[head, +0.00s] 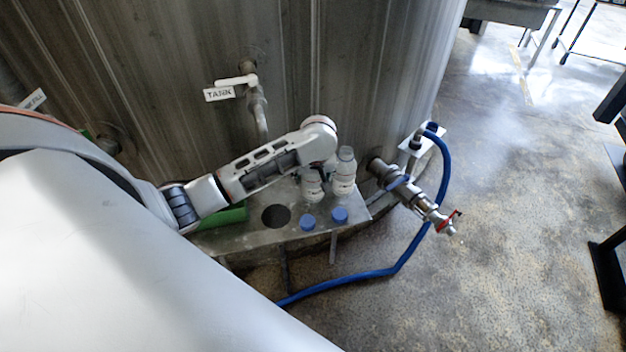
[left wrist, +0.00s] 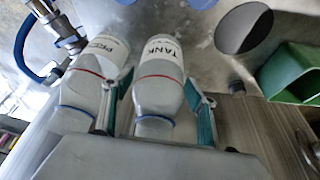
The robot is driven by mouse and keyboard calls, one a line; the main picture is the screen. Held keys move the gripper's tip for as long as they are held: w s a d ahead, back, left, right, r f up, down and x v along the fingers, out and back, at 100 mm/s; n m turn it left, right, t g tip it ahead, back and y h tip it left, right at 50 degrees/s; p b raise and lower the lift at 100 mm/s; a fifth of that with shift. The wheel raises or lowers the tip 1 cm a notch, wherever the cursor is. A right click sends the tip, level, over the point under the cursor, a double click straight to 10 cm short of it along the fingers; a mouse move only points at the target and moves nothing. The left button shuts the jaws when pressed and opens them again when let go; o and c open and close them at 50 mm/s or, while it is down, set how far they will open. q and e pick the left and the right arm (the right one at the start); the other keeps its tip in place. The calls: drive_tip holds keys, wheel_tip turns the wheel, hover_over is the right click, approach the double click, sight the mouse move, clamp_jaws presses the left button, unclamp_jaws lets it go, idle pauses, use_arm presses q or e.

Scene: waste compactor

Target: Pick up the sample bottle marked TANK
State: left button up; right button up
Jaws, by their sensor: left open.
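The sample bottle marked TANK (left wrist: 155,88) is pale, with a white label, a red line and a blue ring. It stands between the two fingers of my left gripper (left wrist: 160,104), which is open around it. I cannot tell whether either finger touches it. In the head view the left gripper (head: 318,168) comes down over this bottle (head: 312,188) and hides its upper part. A second, similar bottle (left wrist: 88,72) stands beside it, just outside one finger; it also shows in the head view (head: 344,172). My right gripper is not in view.
Both bottles stand on a metal shelf (head: 262,238) with a round hole (head: 276,216), two blue caps (head: 308,222) (head: 340,215) and a green tray (head: 222,216). A valve (head: 410,192) and blue hose (head: 445,165) are at the right. The tank wall (head: 340,70) rises behind.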

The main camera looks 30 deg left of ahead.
use_arm(q)
drive_tip(key=shift+x, duration=1.4)
drive_tip(key=c, duration=0.9)
